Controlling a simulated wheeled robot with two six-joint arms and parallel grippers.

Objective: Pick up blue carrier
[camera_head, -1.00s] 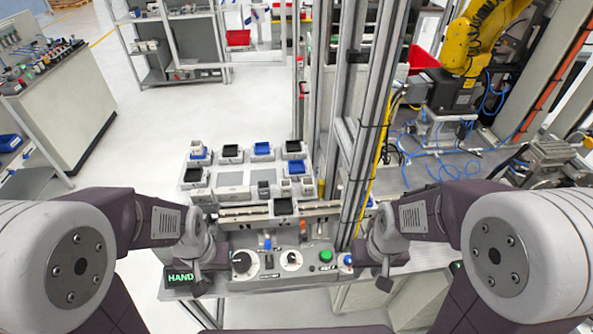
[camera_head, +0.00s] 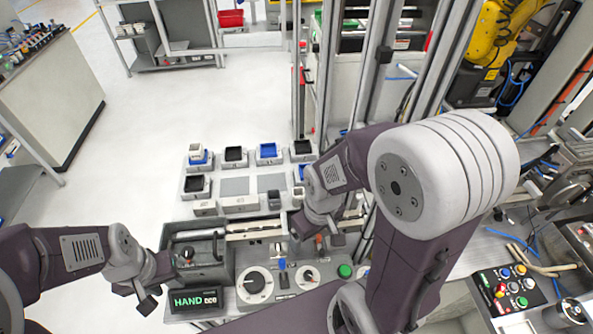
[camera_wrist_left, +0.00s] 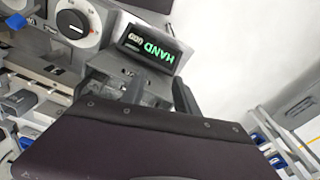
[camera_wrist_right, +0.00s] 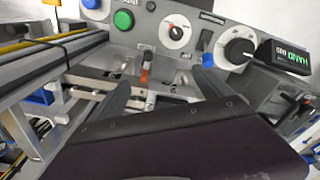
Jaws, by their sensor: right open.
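A blue-topped carrier (camera_head: 268,151) sits in the back row of the grey tray (camera_head: 240,205) in the head view. Another blue carrier with a pale block on it (camera_head: 198,158) is at the tray's back left corner. A third blue edge (camera_head: 300,172) shows at the right, partly hidden by my right arm. My right gripper (camera_head: 322,235) is over the rail in front of the tray, open and empty; its spread fingers show in the right wrist view (camera_wrist_right: 160,88). My left gripper (camera_head: 146,292) is beside the HAND display, open and empty, also in the left wrist view (camera_wrist_left: 158,90).
A control panel (camera_head: 285,285) with knobs and a green button lies in front of the rail. Metal posts (camera_head: 350,75) stand right of the tray. Several black carriers, one at the left (camera_head: 196,185), share the tray. A button box (camera_head: 510,290) is at the right.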

